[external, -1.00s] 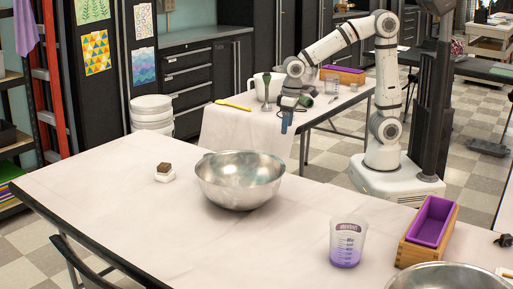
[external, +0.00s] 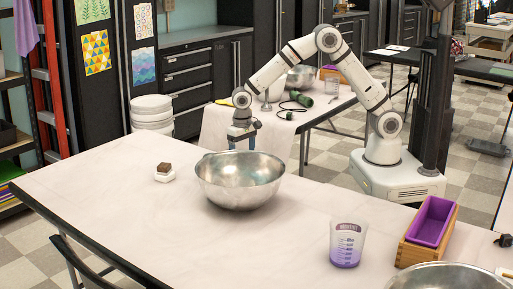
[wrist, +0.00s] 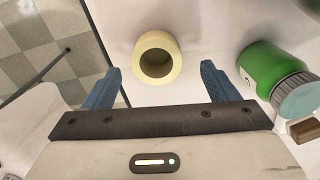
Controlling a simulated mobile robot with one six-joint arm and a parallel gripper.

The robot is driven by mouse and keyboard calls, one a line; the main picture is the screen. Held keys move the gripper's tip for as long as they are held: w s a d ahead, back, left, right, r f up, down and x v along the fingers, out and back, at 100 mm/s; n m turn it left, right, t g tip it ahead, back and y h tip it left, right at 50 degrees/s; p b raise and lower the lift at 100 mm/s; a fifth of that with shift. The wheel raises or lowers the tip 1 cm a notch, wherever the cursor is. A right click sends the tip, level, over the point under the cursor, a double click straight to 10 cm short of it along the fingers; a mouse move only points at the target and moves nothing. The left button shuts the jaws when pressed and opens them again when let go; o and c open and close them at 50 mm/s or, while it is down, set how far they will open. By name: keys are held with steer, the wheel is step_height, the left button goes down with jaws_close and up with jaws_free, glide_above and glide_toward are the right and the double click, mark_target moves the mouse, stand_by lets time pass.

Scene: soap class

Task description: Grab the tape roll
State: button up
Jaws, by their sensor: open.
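The tape roll (wrist: 144,66) is a cream ring with a dark hole, lying on a pale tabletop in the wrist view. It appears between and just beyond my two blue fingertips, and I see no contact. I cannot make out the tape roll in the external view, where my wrist and gripper cover part of the back table.
A green bottle (wrist: 267,68) with a teal cap lies right of my fingers in the wrist view. The front table holds a metal bowl (external: 239,184), a soap stack (external: 164,172), a measuring cup (external: 347,243) and a wooden mould (external: 428,226). The floor shows at wrist-view left.

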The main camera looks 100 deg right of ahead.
steer(key=f, duration=0.4)
steer(key=shift+s+f, duration=0.1)
steer(key=shift+s, duration=0.1)
steer(key=shift+c, duration=0.2)
